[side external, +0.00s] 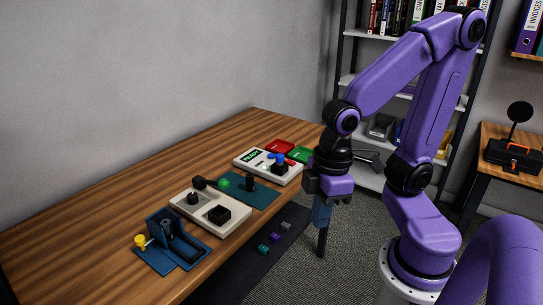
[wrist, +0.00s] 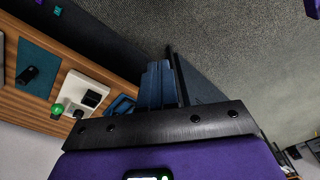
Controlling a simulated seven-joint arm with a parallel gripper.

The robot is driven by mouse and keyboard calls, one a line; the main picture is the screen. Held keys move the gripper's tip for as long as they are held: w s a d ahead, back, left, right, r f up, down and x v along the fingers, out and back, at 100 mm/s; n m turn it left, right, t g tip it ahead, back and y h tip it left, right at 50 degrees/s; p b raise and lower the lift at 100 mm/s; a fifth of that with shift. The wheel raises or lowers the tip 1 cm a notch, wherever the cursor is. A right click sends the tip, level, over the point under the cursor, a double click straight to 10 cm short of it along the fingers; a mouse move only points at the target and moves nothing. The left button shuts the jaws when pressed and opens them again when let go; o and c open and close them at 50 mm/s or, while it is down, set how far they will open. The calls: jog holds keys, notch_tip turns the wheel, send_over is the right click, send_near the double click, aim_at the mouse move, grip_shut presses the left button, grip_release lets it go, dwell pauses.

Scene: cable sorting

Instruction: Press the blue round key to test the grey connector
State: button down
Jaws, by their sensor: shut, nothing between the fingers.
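A pale test panel (side external: 243,164) with a green display stands near the far end of the table in the side view. My gripper (side external: 322,250) is shut and empty, pointing down beyond the table's right edge, apart from panel and connector. Its fingers also show in the wrist view (wrist: 168,78).
Purple (side external: 274,237) and teal (side external: 262,249) connectors lie beside the grey one. A pale box with black parts (side external: 185,204), a teal mat (side external: 262,194) and a blue fixture (side external: 160,256) stand nearer the camera.

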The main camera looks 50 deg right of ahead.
jog(key=w+d+f+m+t+y, duration=0.1)
jog(key=w+d+m+t, duration=0.15)
jog(key=w+m, duration=0.7)
jog(key=w+d+f+m+t, duration=0.1)
jog(key=w+d+m+t, duration=0.2)
jog(key=w, duration=1.4)
jog(key=m+t+h, duration=0.3)
jog(key=m+h, duration=0.3)
jog(key=m, duration=0.6)
send_over(273, 156)
notch_tip(273, 156, down, 3)
jog(key=shift+r+g, duration=0.15)
jog(key=shift+g, duration=0.1)
jog(key=shift+f, duration=4.4)
jog(key=shift+f, duration=0.15)
jog(key=shift+f, duration=0.3)
